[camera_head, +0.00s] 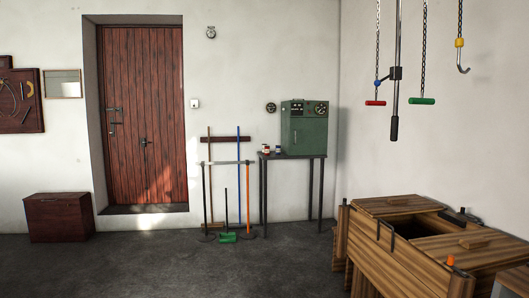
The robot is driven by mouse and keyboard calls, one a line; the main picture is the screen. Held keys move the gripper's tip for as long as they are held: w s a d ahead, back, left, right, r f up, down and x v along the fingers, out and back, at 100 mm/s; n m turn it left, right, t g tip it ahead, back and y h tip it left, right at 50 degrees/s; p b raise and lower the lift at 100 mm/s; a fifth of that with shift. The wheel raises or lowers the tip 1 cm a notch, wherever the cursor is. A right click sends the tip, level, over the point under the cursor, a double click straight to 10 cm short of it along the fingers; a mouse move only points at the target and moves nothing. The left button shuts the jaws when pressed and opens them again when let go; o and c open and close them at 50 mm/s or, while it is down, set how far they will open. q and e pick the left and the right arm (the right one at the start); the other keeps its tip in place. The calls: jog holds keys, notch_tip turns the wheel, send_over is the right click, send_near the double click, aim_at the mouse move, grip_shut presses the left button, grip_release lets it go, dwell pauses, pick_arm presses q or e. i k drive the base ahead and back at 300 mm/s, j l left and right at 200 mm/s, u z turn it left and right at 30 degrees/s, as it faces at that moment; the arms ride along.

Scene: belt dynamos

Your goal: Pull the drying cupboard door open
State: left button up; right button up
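A green metal cabinet (304,130) with dials along its top stands on a dark side table (292,156) against the back wall, near the room's corner. It looks like the drying cupboard, and its front appears closed. The handle is too small to make out. Neither of my grippers is in view, and the cabinet is well away across the floor.
A stand with broom-like tools (228,162) is left of the table. A wooden crate-like bench (400,262) with an open top fills the right foreground. Chains and handles (422,100) hang above it. The grey floor (180,262) in the middle is clear.

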aim_at(309, 137)
jog(key=i+l+z, duration=0.2)
jog(key=i, duration=0.45)
jog(key=i+z, duration=0.1)
jog(key=i, duration=3.3)
